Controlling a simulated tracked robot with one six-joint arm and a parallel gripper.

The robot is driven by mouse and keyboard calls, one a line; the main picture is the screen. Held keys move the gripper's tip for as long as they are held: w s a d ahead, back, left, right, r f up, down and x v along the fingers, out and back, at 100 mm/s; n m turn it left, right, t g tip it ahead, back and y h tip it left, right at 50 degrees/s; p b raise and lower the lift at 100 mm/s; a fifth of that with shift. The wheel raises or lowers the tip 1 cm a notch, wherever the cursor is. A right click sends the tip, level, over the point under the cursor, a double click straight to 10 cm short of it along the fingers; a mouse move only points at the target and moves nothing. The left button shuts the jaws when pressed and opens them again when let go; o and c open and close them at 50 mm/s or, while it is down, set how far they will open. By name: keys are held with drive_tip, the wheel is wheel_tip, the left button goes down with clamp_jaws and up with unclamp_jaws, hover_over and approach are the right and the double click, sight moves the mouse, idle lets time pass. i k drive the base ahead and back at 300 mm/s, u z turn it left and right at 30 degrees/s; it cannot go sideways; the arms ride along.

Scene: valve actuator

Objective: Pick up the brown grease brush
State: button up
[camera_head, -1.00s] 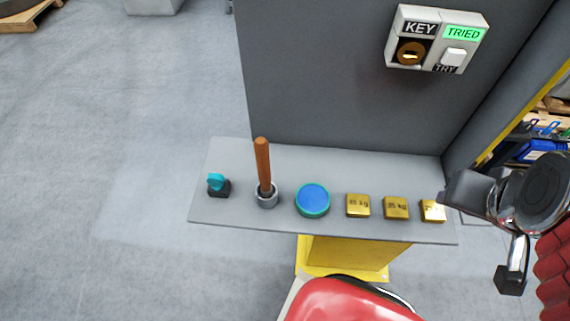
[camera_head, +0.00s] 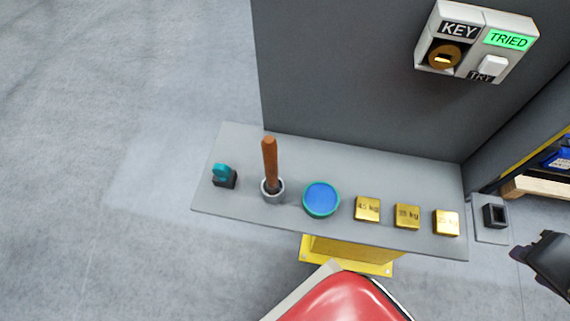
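The brown grease brush (camera_head: 270,160) stands upright with its lower end in a small grey cup (camera_head: 272,196). The cup sits on the left part of a grey shelf (camera_head: 330,226). Only the brush's brown handle shows; its lower end is hidden in the cup. A dark part of my arm or gripper (camera_head: 553,262) shows at the right edge, well apart from the brush and beyond the shelf's right end. It is cut off by the frame, and its fingers cannot be made out.
A teal-topped black item (camera_head: 224,175) is left of the brush. A blue round container (camera_head: 321,199) and gold weights (camera_head: 367,209) are to its right. A grey wall (camera_head: 350,80) rises behind, bearing a KEY/TRY box (camera_head: 476,42). A black-socketed plate (camera_head: 494,216) is at right.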

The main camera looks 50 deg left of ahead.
sight(269, 144)
drive_tip(key=z, duration=0.05)
drive_tip(key=k, duration=1.5)
drive_tip(key=u, duration=1.85)
drive_tip(key=i, duration=1)
